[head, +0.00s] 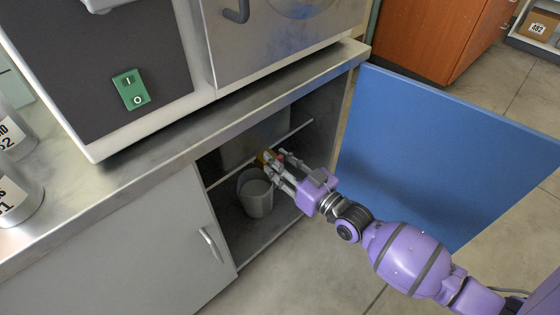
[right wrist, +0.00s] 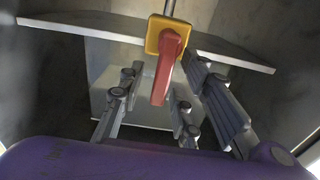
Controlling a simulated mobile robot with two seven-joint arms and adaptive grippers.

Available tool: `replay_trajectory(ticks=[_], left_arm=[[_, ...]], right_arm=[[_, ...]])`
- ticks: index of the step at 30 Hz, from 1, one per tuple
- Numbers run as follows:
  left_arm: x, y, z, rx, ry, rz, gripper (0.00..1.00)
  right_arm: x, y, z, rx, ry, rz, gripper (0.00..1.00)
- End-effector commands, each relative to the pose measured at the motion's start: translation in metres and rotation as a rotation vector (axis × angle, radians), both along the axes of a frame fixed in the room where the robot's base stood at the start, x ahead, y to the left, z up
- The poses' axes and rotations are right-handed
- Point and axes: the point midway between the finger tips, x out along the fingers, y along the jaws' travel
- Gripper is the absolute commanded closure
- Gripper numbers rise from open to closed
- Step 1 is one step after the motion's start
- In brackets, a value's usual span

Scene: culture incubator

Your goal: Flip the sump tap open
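The sump tap has a yellow body (head: 262,157) and a red lever, and is inside the open cabinet under the counter. In the right wrist view the yellow body (right wrist: 153,41) sits on a metal pipe, and the red lever (right wrist: 165,75) hangs down from it, pointing toward my palm. My right gripper (head: 276,166) reaches into the cabinet at the tap. In the right wrist view my right gripper (right wrist: 157,92) is open, with fingers on both sides of the lever. I cannot tell whether a finger touches it. My left gripper is not in view.
A grey bucket (head: 256,196) stands on the cabinet floor below the tap. The blue cabinet door (head: 430,150) is swung open to the right of my arm. A closed grey door (head: 150,250) is at the left. The counter edge (head: 270,95) lies above the opening.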

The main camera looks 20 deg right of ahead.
Motion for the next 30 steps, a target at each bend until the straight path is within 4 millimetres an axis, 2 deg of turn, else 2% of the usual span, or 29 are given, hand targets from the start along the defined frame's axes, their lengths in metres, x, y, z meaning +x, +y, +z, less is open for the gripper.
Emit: replay_trajectory(ticks=[8,11,21,25,30], left_arm=[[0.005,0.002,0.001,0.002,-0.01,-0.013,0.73],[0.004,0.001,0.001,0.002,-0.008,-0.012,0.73],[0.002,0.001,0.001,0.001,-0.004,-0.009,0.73],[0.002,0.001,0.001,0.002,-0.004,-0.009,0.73],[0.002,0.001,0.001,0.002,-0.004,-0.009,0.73]], right_arm=[[-0.005,-0.002,0.0,-0.001,0.0,0.0,0.69],[-0.017,-0.007,-0.001,-0.002,0.002,-0.001,0.69],[-0.084,-0.031,-0.001,-0.002,0.003,0.0,0.69],[-0.102,-0.037,-0.001,-0.002,0.002,0.0,0.69],[-0.112,-0.041,0.0,-0.001,0.0,0.0,0.69]])
